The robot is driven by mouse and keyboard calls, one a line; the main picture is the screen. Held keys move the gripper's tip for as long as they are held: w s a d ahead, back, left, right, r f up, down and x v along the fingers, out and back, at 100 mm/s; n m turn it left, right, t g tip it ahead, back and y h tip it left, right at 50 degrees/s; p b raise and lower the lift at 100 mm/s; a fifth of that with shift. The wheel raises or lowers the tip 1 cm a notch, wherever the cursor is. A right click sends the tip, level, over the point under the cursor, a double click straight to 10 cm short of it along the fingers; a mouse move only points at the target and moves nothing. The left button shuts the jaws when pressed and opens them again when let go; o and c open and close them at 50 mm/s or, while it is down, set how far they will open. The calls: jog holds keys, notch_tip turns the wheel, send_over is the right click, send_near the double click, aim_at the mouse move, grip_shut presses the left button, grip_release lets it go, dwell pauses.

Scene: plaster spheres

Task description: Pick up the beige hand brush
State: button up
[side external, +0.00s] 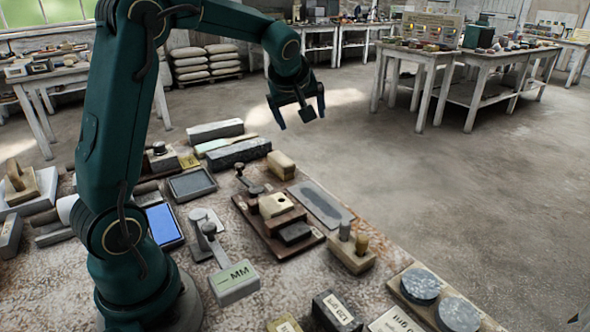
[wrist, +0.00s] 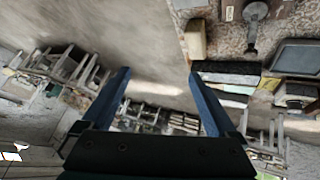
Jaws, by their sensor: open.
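A small beige block (side external: 281,165) lies at the far edge of the stone-topped table in the side view. It may be the beige hand brush, but I cannot make out bristles. It also shows near the table edge at the top of the wrist view (wrist: 196,40). My gripper (side external: 301,119) is open and empty, raised in the air above and beyond that block, apart from it. In the wrist view its two blue fingers (wrist: 159,75) are spread wide with nothing between them. A beige wooden tool with a handle (side external: 18,183) lies at the table's far left.
Grey stone bars (side external: 238,153) lie left of the beige block. A brown board with blocks (side external: 279,222) and a grey slab (side external: 320,204) lie nearer. Several other tools crowd the table. Open floor (side external: 440,190) lies beyond its edge.

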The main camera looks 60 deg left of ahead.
aim_at(280, 158)
jog(key=a+f+g, duration=0.1)
jog(key=a+f, duration=0.1)
jog(key=f, duration=0.1)
jog(key=a+f+n+g, duration=0.1)
jog(key=a+f, duration=0.2)
jog(key=f, duration=0.1)
jog(key=a+f, duration=0.3)
jog(key=f, duration=0.1)
jog(key=shift+s+a+f+n+g, duration=0.1)
jog(key=shift+s+n+g, duration=0.15)
jog(key=shift+n+g, duration=0.15)
jog(key=shift+x, duration=2.3)
grip_shut()
